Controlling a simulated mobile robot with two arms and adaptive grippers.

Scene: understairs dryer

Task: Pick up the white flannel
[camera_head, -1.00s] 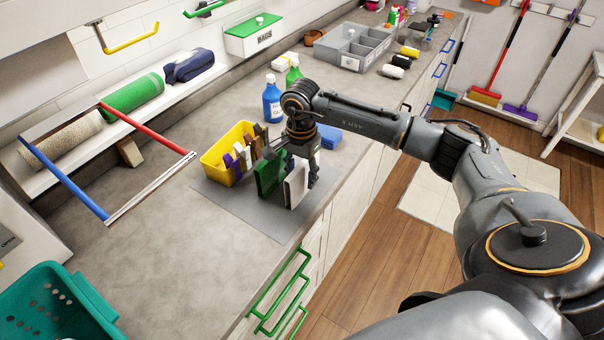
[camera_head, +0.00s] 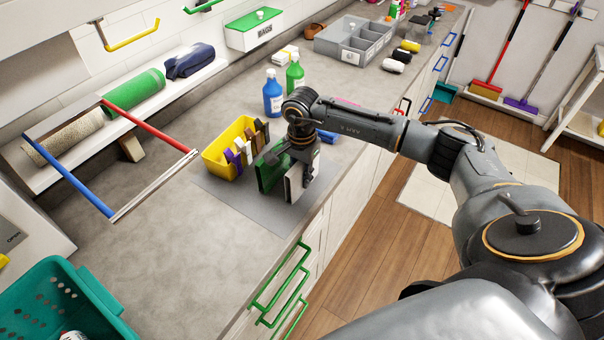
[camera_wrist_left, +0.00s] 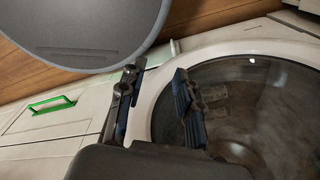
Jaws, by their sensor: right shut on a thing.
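The white flannel (camera_head: 290,188) stands upright on a grey mat on the counter, just right of a green flannel (camera_head: 268,174). My right gripper (camera_head: 302,180) points down over the white flannel and is shut on it; its fingers hide part of the cloth. The flannel's lower edge is at or very near the mat. My left gripper (camera_wrist_left: 159,68) shows only in the left wrist view, open and empty, in front of a round dark glass door (camera_wrist_left: 245,110).
A yellow bin (camera_head: 222,165) with several folded cloths stands left of the green flannel. Blue (camera_head: 272,95) and green (camera_head: 295,73) bottles stand behind. A towel frame (camera_head: 150,185) and teal basket (camera_head: 95,305) are at the left. Counter between them and the mat (camera_head: 235,200) is clear.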

